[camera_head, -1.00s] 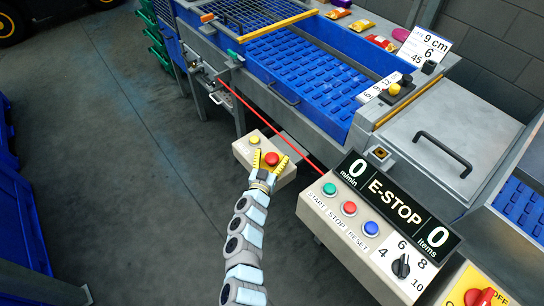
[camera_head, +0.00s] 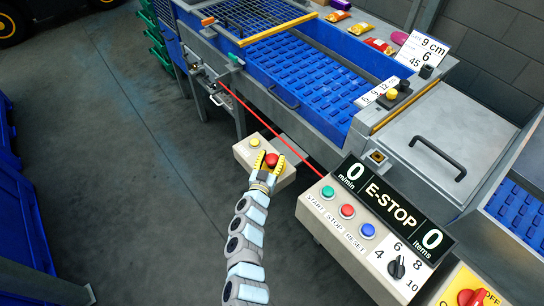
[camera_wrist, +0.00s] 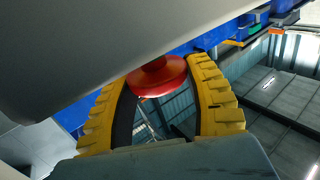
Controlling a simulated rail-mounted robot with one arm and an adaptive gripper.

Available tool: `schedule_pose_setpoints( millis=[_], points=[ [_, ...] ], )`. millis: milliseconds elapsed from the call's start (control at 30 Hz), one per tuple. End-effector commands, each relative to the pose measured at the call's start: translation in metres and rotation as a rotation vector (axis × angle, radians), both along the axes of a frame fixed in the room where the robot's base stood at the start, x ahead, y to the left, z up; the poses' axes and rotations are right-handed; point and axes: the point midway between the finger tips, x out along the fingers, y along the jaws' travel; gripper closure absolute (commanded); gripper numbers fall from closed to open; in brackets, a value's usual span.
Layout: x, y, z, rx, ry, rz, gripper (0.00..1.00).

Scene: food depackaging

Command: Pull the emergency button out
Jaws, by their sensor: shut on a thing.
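The red emergency button (camera_head: 272,159) sits on a small beige box (camera_head: 243,154) beside the machine, to the right of a yellow button (camera_head: 254,142). My gripper (camera_head: 268,162) has its yellow fingers around the red button. In the wrist view the red mushroom head (camera_wrist: 158,77) lies between the two curved yellow fingers (camera_wrist: 165,85), near their tips, with its stem running up to the grey box face. The fingers are shut on the button. Exact finger contact is partly hidden.
A control panel (camera_head: 320,222) with green, red and blue buttons stands close on the right, its display (camera_head: 391,207) reading E-STOP. A red cord (camera_head: 262,122) runs just behind the box. The blue conveyor (camera_head: 307,82) lies beyond. The floor at left (camera_head: 120,170) is clear.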

Motion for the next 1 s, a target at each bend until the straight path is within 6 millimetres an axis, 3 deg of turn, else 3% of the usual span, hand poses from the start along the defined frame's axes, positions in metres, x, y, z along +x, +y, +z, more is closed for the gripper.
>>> schedule_pose_setpoints(
  millis=[100, 133, 200, 233, 667, 1000],
  points=[
    [0.002, -0.001, 0.006, -0.003, -0.011, -0.004, 0.88],
    [0.002, -0.001, 0.006, -0.003, -0.011, -0.004, 0.42],
    [0.002, -0.001, 0.006, -0.003, -0.011, -0.004, 0.22],
    [0.001, -0.001, 0.006, -0.003, -0.011, -0.004, 0.19],
    [-0.003, 0.001, 0.002, 0.000, -0.005, -0.002, 0.19],
    [-0.028, 0.008, 0.001, 0.001, -0.004, -0.003, 0.19]
  ],
)
